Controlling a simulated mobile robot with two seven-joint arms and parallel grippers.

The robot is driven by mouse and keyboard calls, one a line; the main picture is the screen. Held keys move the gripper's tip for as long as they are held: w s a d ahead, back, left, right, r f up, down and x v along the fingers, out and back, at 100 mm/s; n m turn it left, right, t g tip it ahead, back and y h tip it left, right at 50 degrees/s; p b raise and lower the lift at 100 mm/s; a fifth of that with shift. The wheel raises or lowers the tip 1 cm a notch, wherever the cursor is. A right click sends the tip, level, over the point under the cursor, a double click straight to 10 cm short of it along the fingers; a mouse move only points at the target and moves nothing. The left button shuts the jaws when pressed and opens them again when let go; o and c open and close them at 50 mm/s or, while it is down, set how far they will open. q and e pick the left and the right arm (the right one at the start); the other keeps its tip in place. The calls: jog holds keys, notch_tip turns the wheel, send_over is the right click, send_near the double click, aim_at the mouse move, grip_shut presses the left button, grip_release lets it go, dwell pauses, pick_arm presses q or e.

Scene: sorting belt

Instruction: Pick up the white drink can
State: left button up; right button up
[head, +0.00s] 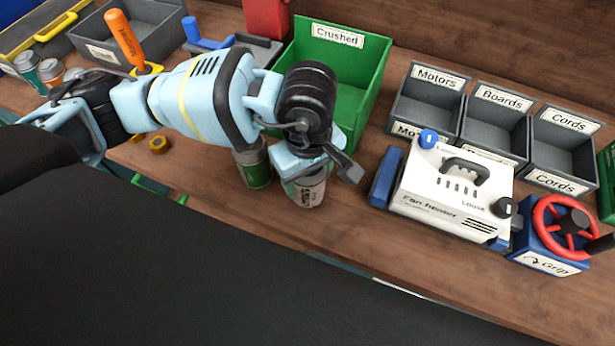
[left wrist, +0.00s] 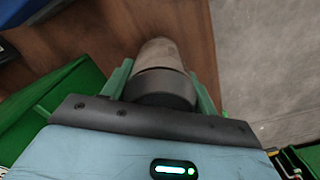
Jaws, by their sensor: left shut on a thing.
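A pale can with a printed label (head: 309,192), which looks like the white drink can, stands at the front of the wooden bench. My left gripper (head: 318,172) is over it and shut on it. The gripper hides its top in the head view. In the left wrist view the can (left wrist: 160,54) sits between the two fingers of my left gripper (left wrist: 163,82), one on each side. I cannot tell whether its base still touches the bench. A green can (head: 253,168) stands just left of it, partly behind my arm. My right gripper is not in view.
A green bin labelled Crushed (head: 366,78) stands behind the gripper. A fan heater (head: 452,190) lies to the right, before grey bins for motors, boards and cords (head: 497,152). A red hand wheel (head: 545,205) is at far right. The bench front edge is close.

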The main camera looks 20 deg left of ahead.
aim_at(306, 178)
pick_arm(q)
jog(key=shift+r, duration=0.15)
